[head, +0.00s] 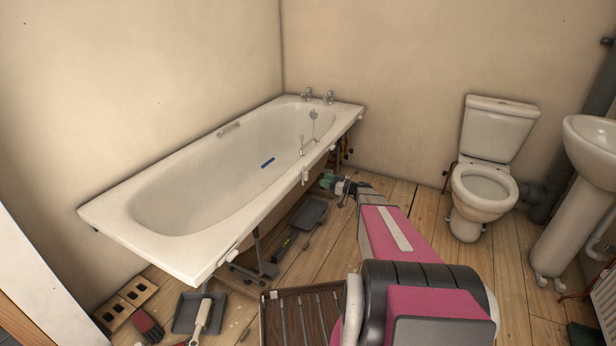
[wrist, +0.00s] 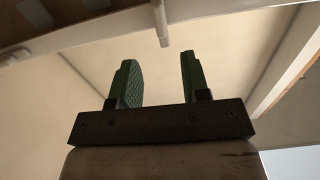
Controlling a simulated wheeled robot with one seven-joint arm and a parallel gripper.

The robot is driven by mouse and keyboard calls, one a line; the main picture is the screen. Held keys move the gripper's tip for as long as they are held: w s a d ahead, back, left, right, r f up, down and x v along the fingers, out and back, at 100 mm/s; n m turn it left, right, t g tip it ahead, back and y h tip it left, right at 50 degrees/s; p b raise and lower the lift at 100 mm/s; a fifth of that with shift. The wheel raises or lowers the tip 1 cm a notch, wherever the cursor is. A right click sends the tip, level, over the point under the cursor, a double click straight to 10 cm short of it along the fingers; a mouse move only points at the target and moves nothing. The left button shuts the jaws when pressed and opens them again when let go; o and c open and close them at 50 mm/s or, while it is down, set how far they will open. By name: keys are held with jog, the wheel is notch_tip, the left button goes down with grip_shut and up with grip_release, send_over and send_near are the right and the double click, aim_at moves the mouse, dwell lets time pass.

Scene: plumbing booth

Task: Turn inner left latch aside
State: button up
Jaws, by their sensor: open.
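The bath (head: 120,215) has small white latches along the underside of its open long rim. One white latch (head: 305,176) hangs down at the middle of that rim, just left of my gripper (head: 327,181). Another latch (head: 232,254) sits nearer the front corner and lies along the rim. In the wrist view, my gripper (wrist: 158,62) has its green fingers apart with nothing between them. A white latch (wrist: 161,25) hangs from a pale rim just beyond the fingertips, roughly in line with the gap. It looks apart from both fingers.
A dark tray (head: 305,213) lies on the floor under the bath's edge. The toilet (head: 484,190) and basin (head: 592,145) stand right. Floorboards between are partly clear.

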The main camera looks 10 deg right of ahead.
aim_at(305, 176)
jog(key=x, duration=0.9)
jog(key=shift+w+a, duration=0.15)
jog(key=shift+a, duration=0.05)
grip_shut()
